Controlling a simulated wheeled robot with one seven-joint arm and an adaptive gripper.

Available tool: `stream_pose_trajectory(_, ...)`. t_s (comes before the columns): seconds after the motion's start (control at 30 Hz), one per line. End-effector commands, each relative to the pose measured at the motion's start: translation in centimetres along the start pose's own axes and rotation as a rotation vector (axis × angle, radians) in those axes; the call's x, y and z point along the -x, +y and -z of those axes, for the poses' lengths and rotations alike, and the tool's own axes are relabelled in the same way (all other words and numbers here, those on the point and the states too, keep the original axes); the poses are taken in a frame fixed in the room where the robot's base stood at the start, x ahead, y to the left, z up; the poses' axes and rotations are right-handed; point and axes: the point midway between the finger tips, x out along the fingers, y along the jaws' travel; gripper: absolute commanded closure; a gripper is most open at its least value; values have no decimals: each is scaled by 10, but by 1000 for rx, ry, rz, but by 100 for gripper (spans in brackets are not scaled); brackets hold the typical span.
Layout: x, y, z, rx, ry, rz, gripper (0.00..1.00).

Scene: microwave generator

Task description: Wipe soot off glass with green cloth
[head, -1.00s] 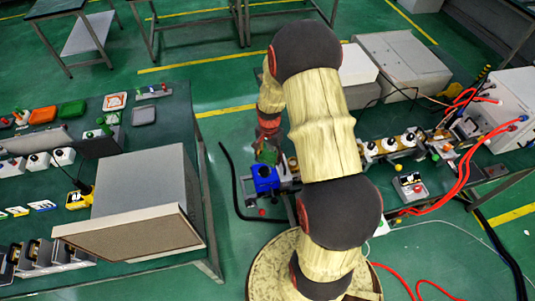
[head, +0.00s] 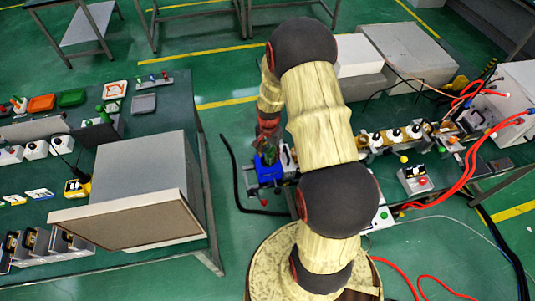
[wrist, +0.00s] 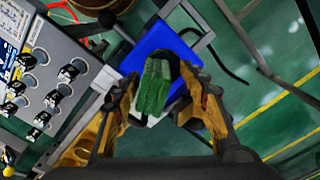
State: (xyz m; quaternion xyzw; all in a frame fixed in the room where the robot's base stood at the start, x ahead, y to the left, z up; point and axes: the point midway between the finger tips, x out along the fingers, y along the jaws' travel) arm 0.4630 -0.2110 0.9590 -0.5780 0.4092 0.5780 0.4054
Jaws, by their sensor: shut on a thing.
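My gripper (wrist: 158,88) is shut on the green cloth (wrist: 153,90), which hangs folded between the fingers in the wrist view. In the head view my gripper (head: 268,138) is partly hidden by my arm, low over the blue block at the near end of the right bench. The blue block (wrist: 158,40) has a dark round opening, partly covered by the cloth and fingers. It also shows in the head view (head: 267,171). I cannot tell whether the cloth touches the block. I cannot make out the glass or any soot on it.
A panel with several black knobs (wrist: 60,85) stands close left of my gripper in the wrist view. A large grey box (head: 145,190) sits on the left bench. Red hoses (head: 470,165) cross the right bench. Open green floor lies between the benches.

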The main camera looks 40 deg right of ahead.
Motion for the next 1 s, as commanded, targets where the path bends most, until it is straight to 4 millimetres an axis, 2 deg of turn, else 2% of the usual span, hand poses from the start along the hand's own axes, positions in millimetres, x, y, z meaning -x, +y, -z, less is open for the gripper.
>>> stream_pose_trajectory(0.03,-3,8,4,-13,-2,-7,98)
stream_pose_trajectory(0.53,-2,6,4,-13,2,-4,98)
stream_pose_trajectory(1.0,-3,-19,-22,-8,-1,-5,100)
